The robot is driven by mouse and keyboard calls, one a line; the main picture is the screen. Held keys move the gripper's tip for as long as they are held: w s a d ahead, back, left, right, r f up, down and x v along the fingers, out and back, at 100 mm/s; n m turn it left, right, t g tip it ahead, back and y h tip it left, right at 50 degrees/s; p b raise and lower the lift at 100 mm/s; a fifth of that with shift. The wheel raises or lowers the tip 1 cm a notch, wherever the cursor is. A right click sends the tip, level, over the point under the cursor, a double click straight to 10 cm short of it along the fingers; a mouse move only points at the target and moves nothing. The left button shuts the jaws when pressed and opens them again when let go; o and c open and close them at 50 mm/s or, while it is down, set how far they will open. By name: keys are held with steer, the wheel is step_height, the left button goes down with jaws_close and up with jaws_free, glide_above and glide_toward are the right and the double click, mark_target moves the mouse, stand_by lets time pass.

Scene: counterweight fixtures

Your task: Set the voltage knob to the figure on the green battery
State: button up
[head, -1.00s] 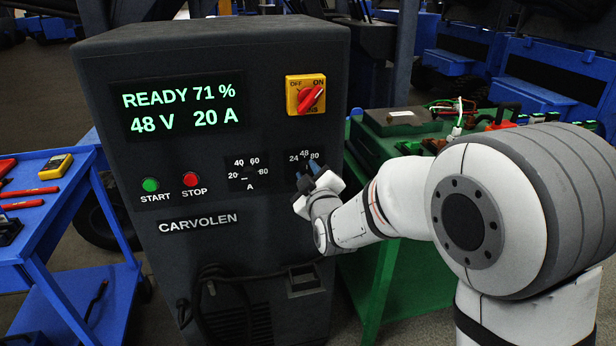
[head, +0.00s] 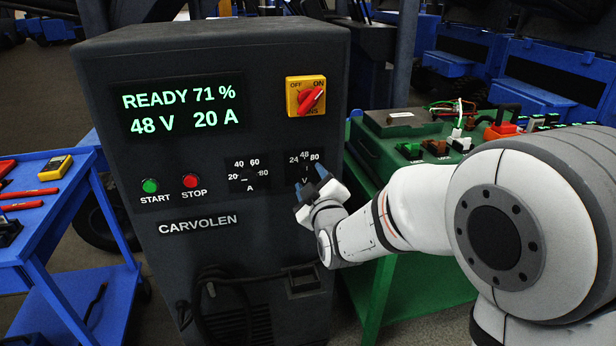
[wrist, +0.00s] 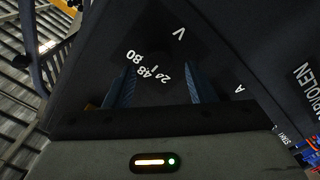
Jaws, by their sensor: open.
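The dark charger cabinet (head: 130,75) carries a voltage dial (head: 304,166) marked 24, 48, 80 and V. Its display (head: 180,110) reads READY 71 %, 48 V, 20 A. My gripper (head: 312,181) is open in front of the voltage dial, its blue fingers apart and partly covering it. In the wrist view, my gripper (wrist: 160,88) has its two blue fingers on either side of the figures, with nothing visible held between them. The knob's pointer is too dark to read. A dark green box (head: 375,128), perhaps the green battery, stands at right; its label is unreadable.
A current dial (head: 248,177) sits left of the voltage dial, with green START (head: 150,185) and red STOP (head: 190,180) buttons. A red rotary switch (head: 308,98) is above. A blue cart (head: 60,200) with tools stands left; a green bench (head: 400,290) stands right.

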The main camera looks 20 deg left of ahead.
steer(key=v, duration=0.5)
steer(key=s+d+r+m+g+h+p, duration=0.2)
steer(key=d+m+g+h+p, duration=0.15)
steer(key=d, duration=0.55)
steer(key=s+d+r+m+g+h+p, duration=0.25)
steer(key=d+m+p, duration=0.2)
steer(key=d, duration=0.45)
steer(key=s+d+r+m+g+h+p, duration=0.3)
steer(key=s+d+m+g+p, duration=0.3)
steer(key=s+d, duration=0.7)
steer(key=s+m, duration=0.1)
steer(key=s, duration=0.2)
steer(key=shift+s+d+g, duration=0.25)
steer(key=shift+d+g, duration=0.05)
steer(key=shift+g, duration=0.1)
steer(key=shift+c, duration=1.2)
steer(key=shift+a, duration=0.1)
steer(key=shift+c, duration=0.3)
